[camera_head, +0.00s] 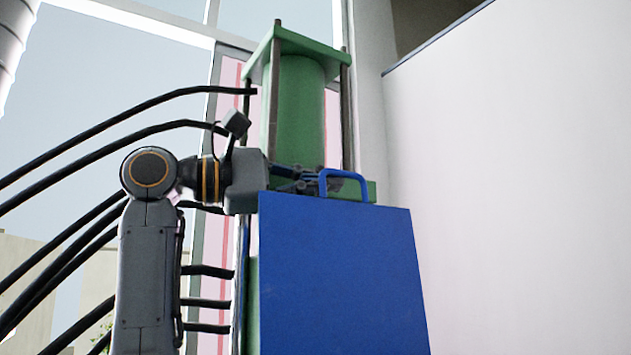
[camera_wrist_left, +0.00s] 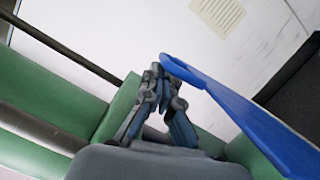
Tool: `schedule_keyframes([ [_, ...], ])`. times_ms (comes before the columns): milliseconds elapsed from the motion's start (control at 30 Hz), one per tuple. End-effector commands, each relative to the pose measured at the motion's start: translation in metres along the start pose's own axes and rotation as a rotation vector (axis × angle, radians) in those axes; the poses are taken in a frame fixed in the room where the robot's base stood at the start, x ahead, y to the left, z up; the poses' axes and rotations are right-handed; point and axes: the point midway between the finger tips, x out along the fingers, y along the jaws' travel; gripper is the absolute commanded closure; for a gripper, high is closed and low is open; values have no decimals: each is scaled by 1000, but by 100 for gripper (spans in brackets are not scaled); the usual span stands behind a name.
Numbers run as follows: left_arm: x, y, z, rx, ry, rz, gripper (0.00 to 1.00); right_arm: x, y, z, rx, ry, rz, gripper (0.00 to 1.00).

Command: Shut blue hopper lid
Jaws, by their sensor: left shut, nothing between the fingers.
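The blue hopper lid (camera_head: 335,275) is a large flat panel, standing steeply with its face toward the head camera. A blue loop handle (camera_head: 345,173) rises at its top edge. My left gripper (camera_head: 325,183) reaches in from the left at the top edge, partly hidden behind the lid and handle. In the left wrist view, the shut fingers (camera_wrist_left: 158,72) are close beside the end of a long blue part (camera_wrist_left: 235,105) of the lid. I cannot tell whether they touch it. Nothing shows between the fingers. My right gripper is out of view.
A green press frame with a green cylinder (camera_head: 294,110) and dark posts stands behind the lid. Several black hoses (camera_head: 100,135) run in from the left. A plain pale wall (camera_head: 520,180) fills the right side.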

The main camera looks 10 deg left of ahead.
Motion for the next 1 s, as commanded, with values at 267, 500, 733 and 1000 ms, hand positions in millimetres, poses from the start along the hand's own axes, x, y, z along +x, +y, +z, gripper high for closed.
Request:
schedule_keyframes([
  [267, 0, -1, 0, 1, 0, -1, 100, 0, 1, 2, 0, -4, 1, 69],
  [500, 3, -4, 14, 54, 0, -15, 100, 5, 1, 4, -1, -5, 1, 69],
  [733, 12, -14, 49, 199, -1, -48, 100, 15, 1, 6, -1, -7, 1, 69],
  [1000, 26, -40, 98, 443, -1, -109, 100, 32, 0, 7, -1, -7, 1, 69],
])
